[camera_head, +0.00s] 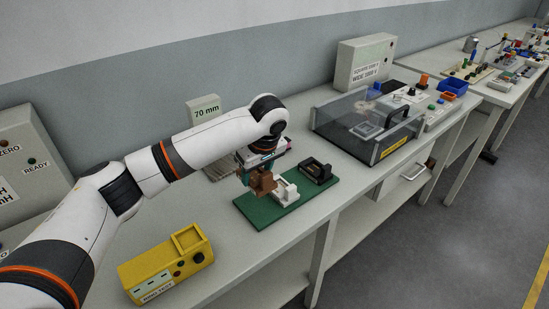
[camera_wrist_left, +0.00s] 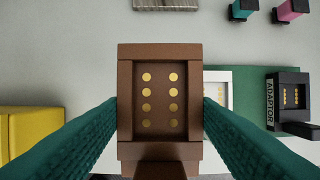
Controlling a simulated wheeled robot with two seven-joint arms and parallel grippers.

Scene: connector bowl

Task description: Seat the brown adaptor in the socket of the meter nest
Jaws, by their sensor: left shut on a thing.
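My left gripper (camera_head: 262,172) is shut on the brown adaptor (camera_head: 263,185) above the green board (camera_head: 253,214). In the left wrist view the brown adaptor (camera_wrist_left: 160,60) fills the middle between the two teal fingers (camera_wrist_left: 160,108). Its face has a recessed panel with two columns of gold contacts. The yellow meter (camera_head: 165,266) stands nearer, at the lower left, with a square-walled nest (camera_head: 188,240) on top. The nest's inside is too small to make out a socket. Part of the yellow meter also shows in the left wrist view (camera_wrist_left: 35,125), apart from the adaptor. My right gripper is out of view.
A white adaptor (camera_head: 285,192) and a black adaptor (camera_head: 317,171) sit on the green board. A clear-lidded machine (camera_head: 367,128) stands farther right. The bench between board and yellow meter looks clear.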

